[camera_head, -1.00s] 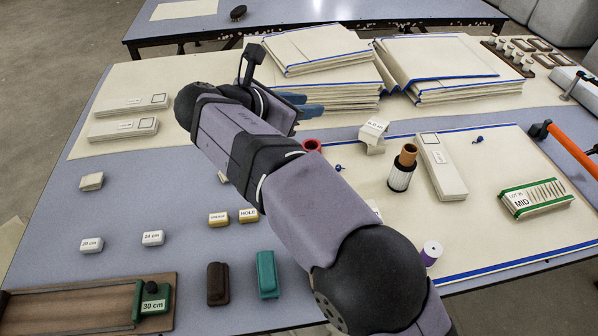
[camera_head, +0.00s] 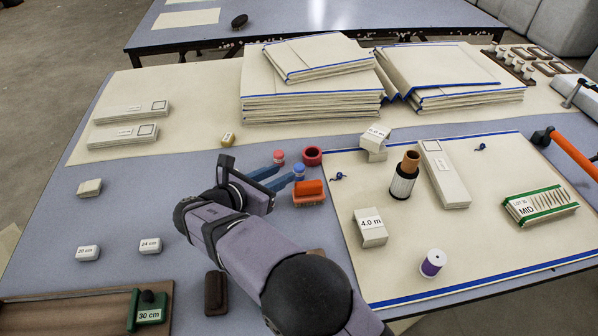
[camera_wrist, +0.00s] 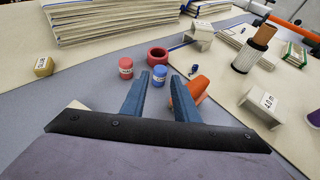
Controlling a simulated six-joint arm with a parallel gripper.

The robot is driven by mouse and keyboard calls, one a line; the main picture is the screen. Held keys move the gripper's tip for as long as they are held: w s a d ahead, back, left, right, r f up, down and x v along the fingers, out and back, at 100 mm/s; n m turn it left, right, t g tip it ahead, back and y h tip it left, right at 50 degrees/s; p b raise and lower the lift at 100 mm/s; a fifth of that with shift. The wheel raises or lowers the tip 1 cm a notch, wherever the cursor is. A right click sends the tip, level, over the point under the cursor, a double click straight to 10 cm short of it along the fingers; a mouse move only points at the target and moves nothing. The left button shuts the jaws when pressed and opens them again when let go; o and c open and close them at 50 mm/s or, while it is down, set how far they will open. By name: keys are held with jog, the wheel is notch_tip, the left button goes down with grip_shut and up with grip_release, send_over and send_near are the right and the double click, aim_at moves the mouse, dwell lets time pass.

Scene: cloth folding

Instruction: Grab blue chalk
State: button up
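The blue chalk (camera_head: 299,170) is a small blue cylinder with a pale label band. It stands on the grey-blue table (camera_head: 140,205), left of the cream cloth. In the wrist view the blue chalk (camera_wrist: 159,75) shows between and just beyond my fingertips. My gripper (camera_head: 284,173) has its two blue fingers apart, with nothing held between them; they also show in the wrist view (camera_wrist: 160,80). I cannot tell whether a finger touches the chalk.
A similar red chalk (camera_head: 279,157) stands just behind the blue one.

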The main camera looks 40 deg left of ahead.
aim_at(296, 171)
jog(key=shift+f, duration=0.5)
jog(key=shift+x, duration=3.65)
jog(key=shift+d+f, duration=0.1)
jog(key=shift+f, duration=0.05)
jog(key=shift+s, duration=0.1)
grip_shut()
